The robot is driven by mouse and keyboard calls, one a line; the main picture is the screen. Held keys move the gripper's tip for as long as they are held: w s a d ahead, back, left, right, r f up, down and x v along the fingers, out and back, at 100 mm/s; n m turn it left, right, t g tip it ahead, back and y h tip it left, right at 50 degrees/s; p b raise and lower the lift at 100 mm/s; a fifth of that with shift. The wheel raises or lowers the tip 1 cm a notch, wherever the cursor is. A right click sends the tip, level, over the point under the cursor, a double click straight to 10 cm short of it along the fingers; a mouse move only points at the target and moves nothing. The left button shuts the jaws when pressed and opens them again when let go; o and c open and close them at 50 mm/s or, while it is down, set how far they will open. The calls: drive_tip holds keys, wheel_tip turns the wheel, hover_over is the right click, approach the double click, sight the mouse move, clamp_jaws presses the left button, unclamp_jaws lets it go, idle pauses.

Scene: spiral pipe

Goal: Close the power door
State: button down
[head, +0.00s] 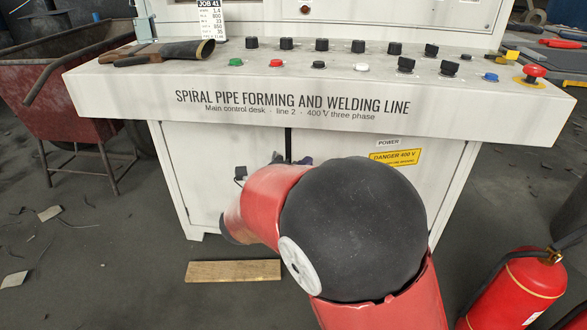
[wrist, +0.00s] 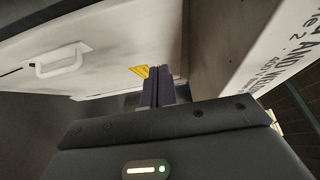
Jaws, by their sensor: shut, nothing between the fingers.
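A white panel with a white handle (wrist: 62,60) lies left of the fingers. Contact cannot be made out.
The control desk (head: 130,95) overhangs the doors, with several knobs and buttons and a red stop button (head: 534,71). A wooden board (head: 233,271) lies on the floor in front. A fire extinguisher (head: 520,290) stands at right and a red wheelbarrow (head: 50,95) at left.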

sight(320, 140)
drive_tip(key=w, duration=0.2)
drive_tip(key=w+d, duration=0.1)
drive_tip(key=w, duration=0.4)
drive_tip(key=shift+d+p, duration=0.3)
drive_tip(key=shift+p, duration=0.1)
drive_tip(key=shift+w+a, duration=0.15)
drive_tip(key=shift+w, duration=0.4)
